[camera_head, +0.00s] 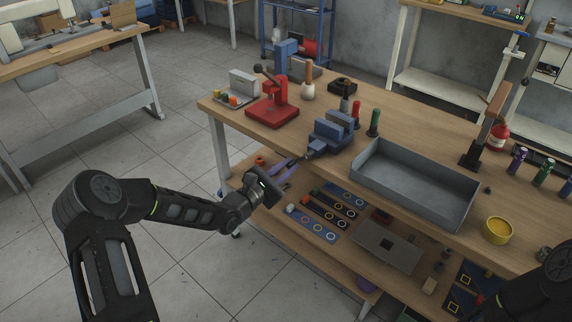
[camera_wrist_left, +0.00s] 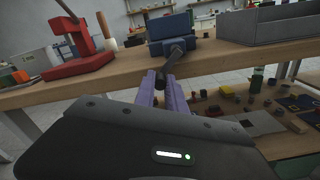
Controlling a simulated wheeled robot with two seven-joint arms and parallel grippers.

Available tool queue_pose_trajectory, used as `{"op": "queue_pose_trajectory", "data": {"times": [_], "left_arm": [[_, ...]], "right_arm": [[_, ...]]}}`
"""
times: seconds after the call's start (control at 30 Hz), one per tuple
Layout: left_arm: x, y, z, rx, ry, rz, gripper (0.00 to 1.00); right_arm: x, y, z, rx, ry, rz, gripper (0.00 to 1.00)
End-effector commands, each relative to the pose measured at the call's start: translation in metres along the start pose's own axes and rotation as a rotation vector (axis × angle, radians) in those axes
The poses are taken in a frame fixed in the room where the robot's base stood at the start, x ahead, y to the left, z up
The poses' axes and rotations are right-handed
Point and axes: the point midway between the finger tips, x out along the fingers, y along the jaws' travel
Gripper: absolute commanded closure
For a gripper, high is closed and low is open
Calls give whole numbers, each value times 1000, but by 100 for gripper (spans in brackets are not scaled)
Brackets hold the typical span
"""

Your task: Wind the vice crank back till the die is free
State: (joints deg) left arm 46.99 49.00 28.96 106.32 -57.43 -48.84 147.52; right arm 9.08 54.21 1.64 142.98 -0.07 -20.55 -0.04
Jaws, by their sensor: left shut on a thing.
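The blue vice (camera_head: 331,134) is mounted at the front edge of the wooden bench; it also shows at the top of the left wrist view (camera_wrist_left: 171,27). Its dark crank (camera_wrist_left: 175,62) sticks out from the front of the vice over the bench edge. My left gripper (camera_head: 296,160) reaches up to the crank from the front left, its purple fingers (camera_wrist_left: 161,88) shut on the crank's handle end. I cannot make out the die clearly between the vice jaws. My right gripper is out of view; only a dark part of my right arm shows at lower right.
A red press (camera_head: 274,106) stands left of the vice, and a large grey tray (camera_head: 414,197) right of it. Red and green bottles (camera_head: 374,123) stand behind the vice. A lower shelf (camera_head: 312,253) under the bench holds several small parts. The floor at left is clear.

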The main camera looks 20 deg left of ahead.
Motion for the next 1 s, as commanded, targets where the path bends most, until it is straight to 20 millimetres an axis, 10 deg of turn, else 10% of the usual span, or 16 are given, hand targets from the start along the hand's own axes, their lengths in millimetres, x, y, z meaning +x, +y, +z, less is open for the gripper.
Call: {"op": "queue_pose_trajectory", "data": {"times": [0.63, 0.67, 1.0], "left_arm": [[0, -3, 0, -74, -1, 0, 100], [0, -3, 0, -74, -1, 0, 83], [0, -3, -1, -73, 0, 0, 63]], "right_arm": [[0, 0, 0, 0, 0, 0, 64], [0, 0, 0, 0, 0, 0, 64], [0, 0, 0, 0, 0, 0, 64]]}}
